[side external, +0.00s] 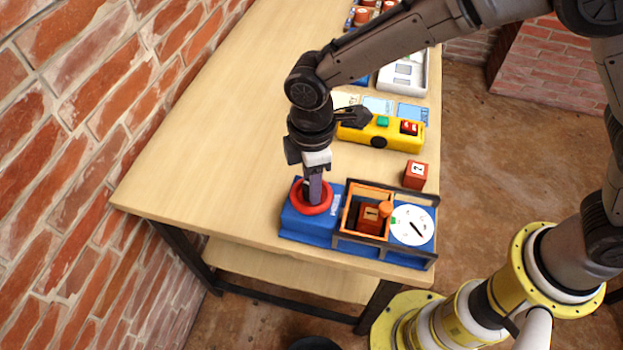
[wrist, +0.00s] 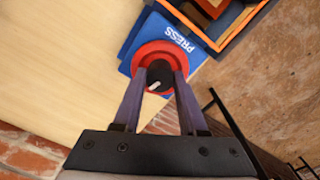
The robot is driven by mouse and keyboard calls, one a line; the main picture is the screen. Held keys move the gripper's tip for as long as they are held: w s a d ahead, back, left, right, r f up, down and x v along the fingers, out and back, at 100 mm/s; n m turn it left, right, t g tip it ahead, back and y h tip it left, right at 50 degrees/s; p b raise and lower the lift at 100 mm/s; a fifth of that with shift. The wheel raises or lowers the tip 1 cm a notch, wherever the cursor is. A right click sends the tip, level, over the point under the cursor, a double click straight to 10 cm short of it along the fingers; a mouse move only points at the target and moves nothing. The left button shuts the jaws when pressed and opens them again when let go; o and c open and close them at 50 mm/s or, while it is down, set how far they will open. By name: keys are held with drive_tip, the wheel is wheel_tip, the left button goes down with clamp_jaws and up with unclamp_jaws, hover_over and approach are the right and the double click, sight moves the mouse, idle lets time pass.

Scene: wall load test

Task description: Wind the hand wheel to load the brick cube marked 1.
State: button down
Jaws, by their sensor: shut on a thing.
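The blue press (side external: 322,231) stands at the table's near end, with a red ring-shaped hand wheel (side external: 325,205) on its left part. My gripper (side external: 312,196) points down at the wheel, its fingers shut on it. In the wrist view my gripper (wrist: 160,80) has its two fingers apart at the red hand wheel (wrist: 148,52), around its dark middle with a white mark. The brick cube marked 1 (side external: 370,218) sits inside the press's orange and dark frame. An orange knob (side external: 385,208) is beside it. A round white dial (side external: 411,226) with a black pointer is at the press's right end.
Another brick cube (side external: 415,175) stands on the table behind the press; its mark is hard to read. A yellow device (side external: 385,131) with green and red parts lies farther back. Cards and trays are beyond it. A brick wall runs along the left; the table's left half is clear.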

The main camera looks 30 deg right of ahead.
drive_tip(key=m, duration=1.2)
drive_tip(key=shift+m, duration=0.4)
drive_tip(key=m, duration=0.6)
drive_tip(key=shift+r, duration=0.1)
drive_tip(key=m, duration=0.5)
drive_tip(key=shift+m, duration=0.4)
drive_tip(key=shift+c, duration=2.2)
unclamp_jaws()
